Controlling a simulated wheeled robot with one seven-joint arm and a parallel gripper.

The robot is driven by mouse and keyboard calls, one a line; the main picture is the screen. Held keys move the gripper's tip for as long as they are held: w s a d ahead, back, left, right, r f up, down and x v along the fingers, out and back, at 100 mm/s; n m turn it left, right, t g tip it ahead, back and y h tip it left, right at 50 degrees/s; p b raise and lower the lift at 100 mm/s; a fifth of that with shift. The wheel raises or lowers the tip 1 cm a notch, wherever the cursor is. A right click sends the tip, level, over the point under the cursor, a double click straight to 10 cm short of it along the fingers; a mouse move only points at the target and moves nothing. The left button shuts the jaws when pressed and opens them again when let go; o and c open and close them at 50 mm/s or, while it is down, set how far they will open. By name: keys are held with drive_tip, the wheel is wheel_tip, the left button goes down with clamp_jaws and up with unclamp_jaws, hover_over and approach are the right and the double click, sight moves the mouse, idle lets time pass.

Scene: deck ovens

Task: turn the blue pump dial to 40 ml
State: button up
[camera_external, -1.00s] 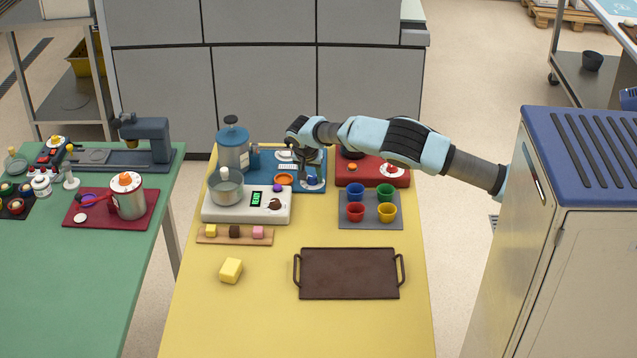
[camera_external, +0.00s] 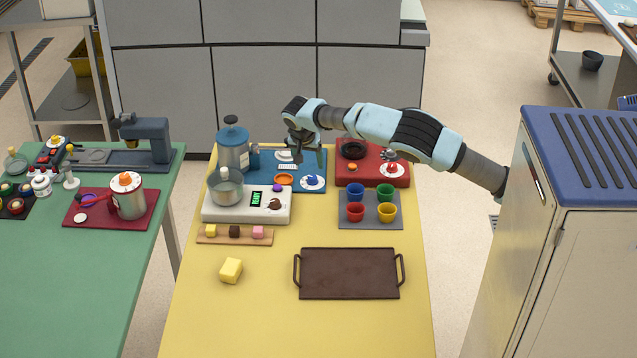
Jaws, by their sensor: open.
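The blue pump dial (camera_external: 312,180) sits on a round white scale plate at the front right of the blue pump base (camera_external: 323,158). The dial's marks are too small to read, so I cannot tell its setting. My gripper (camera_external: 309,162) is open and empty. Its fingers point down above the blue base, just behind and above the dial, apart from it. The pump's blue-grey tank (camera_external: 233,150) with a dark knob on top stands at the left of the base.
A red unit with its own dial (camera_external: 392,169) is right of the pump. A white scale with a pot (camera_external: 226,186) stands in front left. Several coloured cups sit on a grey mat (camera_external: 371,222). A dark tray (camera_external: 349,274) lies in front, with clear yellow table around it.

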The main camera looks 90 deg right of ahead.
drive_tip(key=shift+v, duration=1.25)
drive_tip(key=s+a+f+n+t+y, duration=0.1)
drive_tip(key=s+a+n+y, duration=0.3)
drive_tip(key=s+a+n, duration=1.5)
drive_tip(key=s+a+t, duration=0.1)
drive_tip(key=s+a, duration=1.1)
drive_tip(key=a, duration=0.1)
drive_tip(key=shift+s+t, duration=0.25)
drive_tip(key=shift+t, duration=0.05)
drive_tip(key=shift+w+d, duration=0.1)
